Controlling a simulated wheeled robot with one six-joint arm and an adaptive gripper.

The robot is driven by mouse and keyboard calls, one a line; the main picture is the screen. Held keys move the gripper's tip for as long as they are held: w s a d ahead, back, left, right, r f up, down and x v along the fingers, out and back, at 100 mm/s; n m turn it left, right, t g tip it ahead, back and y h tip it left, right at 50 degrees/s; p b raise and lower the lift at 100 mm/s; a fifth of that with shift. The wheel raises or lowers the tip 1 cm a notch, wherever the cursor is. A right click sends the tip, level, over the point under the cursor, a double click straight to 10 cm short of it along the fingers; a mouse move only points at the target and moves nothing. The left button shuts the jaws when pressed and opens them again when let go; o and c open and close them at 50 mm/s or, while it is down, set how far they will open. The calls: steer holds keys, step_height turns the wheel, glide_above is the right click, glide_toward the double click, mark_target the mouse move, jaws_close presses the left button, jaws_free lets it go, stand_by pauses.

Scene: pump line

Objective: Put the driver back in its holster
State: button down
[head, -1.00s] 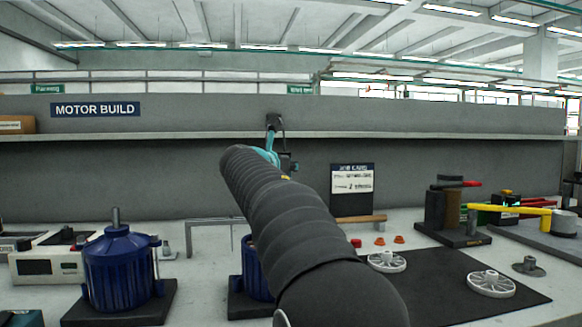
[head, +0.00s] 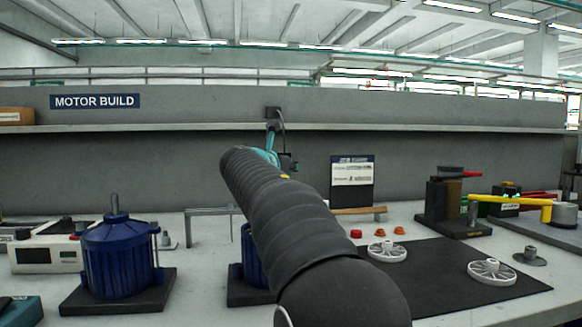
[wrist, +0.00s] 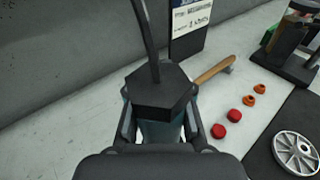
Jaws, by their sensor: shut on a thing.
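The driver (head: 271,154) is a teal tool with a black end and a cable rising from it. My gripper (head: 286,163) is shut on it above the back of the bench, and my arm hides much of it in the head view. In the wrist view, the driver's black six-sided end (wrist: 160,92) faces the camera, with the teal body between the fingers of my gripper (wrist: 160,130). The driver's lower end is hidden. I cannot make out a holster with certainty; a black stand with a brown block (head: 452,205) is at the right.
Blue motor housings stand on black bases, one (head: 120,262) at left and one behind my arm. Red and orange caps (head: 378,232) and white wheels (head: 491,271) are at right. A card board (head: 352,190) stands at back.

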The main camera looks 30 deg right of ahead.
steer(key=shift+f+b, duration=0.55)
steer(key=shift+f, duration=0.25)
steer(key=c, duration=1)
jaws_free()
steer(key=shift+o, duration=1.4)
steer(key=shift+r, duration=0.1)
step_height(320, 180, up, 6)
steer(key=p, duration=0.7)
